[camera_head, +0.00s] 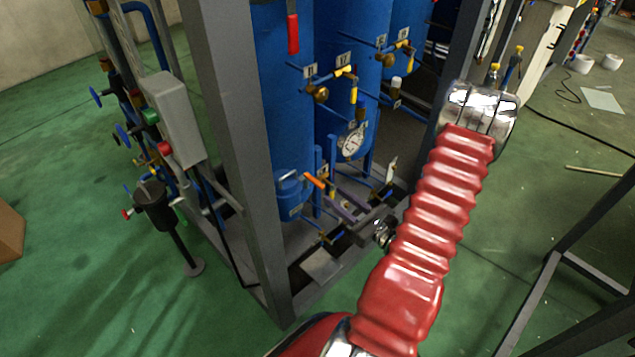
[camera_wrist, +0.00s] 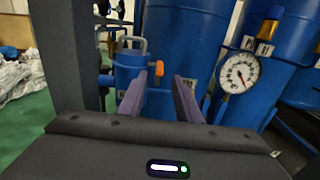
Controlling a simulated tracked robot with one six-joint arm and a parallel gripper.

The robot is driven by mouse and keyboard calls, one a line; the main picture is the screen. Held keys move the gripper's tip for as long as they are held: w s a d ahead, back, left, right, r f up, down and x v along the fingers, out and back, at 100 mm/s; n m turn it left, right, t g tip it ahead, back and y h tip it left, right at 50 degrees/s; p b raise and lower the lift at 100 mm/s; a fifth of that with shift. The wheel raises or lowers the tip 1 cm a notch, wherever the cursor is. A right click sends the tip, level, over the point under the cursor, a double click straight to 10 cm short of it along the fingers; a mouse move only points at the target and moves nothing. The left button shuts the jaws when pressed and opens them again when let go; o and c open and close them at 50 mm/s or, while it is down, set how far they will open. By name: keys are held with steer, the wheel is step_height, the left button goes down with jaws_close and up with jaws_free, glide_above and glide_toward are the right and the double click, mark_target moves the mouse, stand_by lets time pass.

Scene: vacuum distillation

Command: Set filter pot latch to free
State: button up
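A small blue pot (camera_head: 290,196) with a grey metal bail on its lid stands in the frame, in front of the large blue tanks; I take it for the filter pot. In the wrist view, this pot (camera_wrist: 129,67) is ahead and slightly left, its bail (camera_wrist: 131,44) raised above the lid. An orange handle (camera_wrist: 159,68) sits at its right side; it also shows in the head view (camera_head: 315,181). My gripper (camera_wrist: 160,80) is open, its purple fingers apart with nothing held. The left finger overlaps the pot's lower part in the picture; contact cannot be told.
A dial gauge (camera_wrist: 239,72) is on the right of the wrist view. A grey frame post (camera_head: 240,150) stands left of the pot. Large blue tanks (camera_head: 345,60) with valves stand behind. A grey box (camera_head: 174,118) with buttons is left of the post.

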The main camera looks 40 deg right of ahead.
mark_target(323, 187)
steer(key=shift+w+a, duration=0.1)
steer(key=shift+w, duration=4.4)
jaws_close()
